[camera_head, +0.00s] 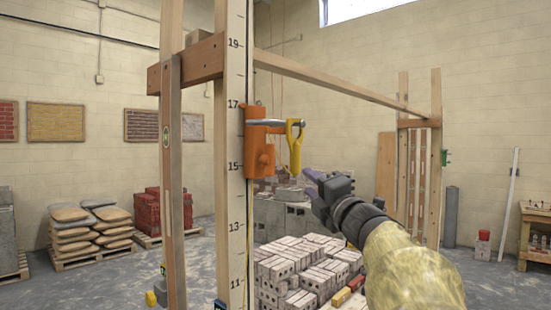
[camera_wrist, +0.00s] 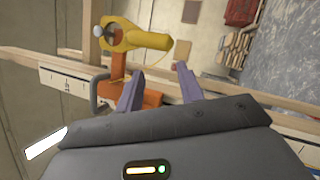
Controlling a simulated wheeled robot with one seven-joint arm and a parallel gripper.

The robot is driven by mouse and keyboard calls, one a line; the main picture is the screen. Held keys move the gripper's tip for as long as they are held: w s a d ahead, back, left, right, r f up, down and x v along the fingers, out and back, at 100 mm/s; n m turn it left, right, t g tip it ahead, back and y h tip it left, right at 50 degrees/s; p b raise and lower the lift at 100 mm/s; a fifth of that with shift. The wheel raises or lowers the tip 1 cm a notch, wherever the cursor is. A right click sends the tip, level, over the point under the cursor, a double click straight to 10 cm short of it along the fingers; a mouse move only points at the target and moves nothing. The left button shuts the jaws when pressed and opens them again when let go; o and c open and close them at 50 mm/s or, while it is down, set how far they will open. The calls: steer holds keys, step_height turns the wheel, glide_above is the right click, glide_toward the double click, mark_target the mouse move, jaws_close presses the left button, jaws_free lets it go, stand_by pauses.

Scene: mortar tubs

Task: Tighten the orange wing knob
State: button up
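An orange clamp bracket (camera_head: 258,140) is fixed on the tall numbered measuring post (camera_head: 236,130), between marks 15 and 17. A small orange knob (camera_head: 265,160) sticks out of its lower part. A yellow handle (camera_head: 295,148) hangs from a grey rod at the bracket's top; it also shows in the wrist view (camera_wrist: 140,40). My gripper (camera_head: 310,180) is to the right of the bracket and apart from it. In the wrist view its two purple fingers (camera_wrist: 158,85) are spread with nothing held, and the orange bracket (camera_wrist: 150,98) shows beyond them; I cannot make out the knob there.
A wooden frame with posts and a long rail (camera_head: 340,82) stands around the measuring post. A stack of pale bricks (camera_head: 300,268) lies below my arm. Bags on a pallet (camera_head: 90,230) and red bricks (camera_head: 165,212) are at the left, away from my gripper.

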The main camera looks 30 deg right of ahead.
mark_target(274, 152)
steer(key=s+a+r+n+g+y, duration=0.1)
steer(key=s+r+n+g+y, duration=0.1)
steer(key=s+n, duration=0.5)
steer(key=s+a+r+n+g+y, duration=0.1)
steer(key=s+r+n+g+y, duration=0.1)
steer(key=s+r+n+y, duration=0.2)
steer(key=s+r+n, duration=0.1)
steer(key=s+n, duration=0.2)
steer(key=n, duration=0.4)
steer(key=shift+s+a+r+n+g+y+b, duration=0.2)
steer(key=shift+s+n+g+y+b, duration=0.05)
steer(key=shift+n+g+y+b, duration=0.05)
steer(key=p+x, duration=0.5)
steer(key=x, duration=1.2)
steer(key=shift+w+a, duration=0.1)
steer(key=shift+w, duration=0.15)
jaws_close()
steer(key=shift+f, duration=0.1)
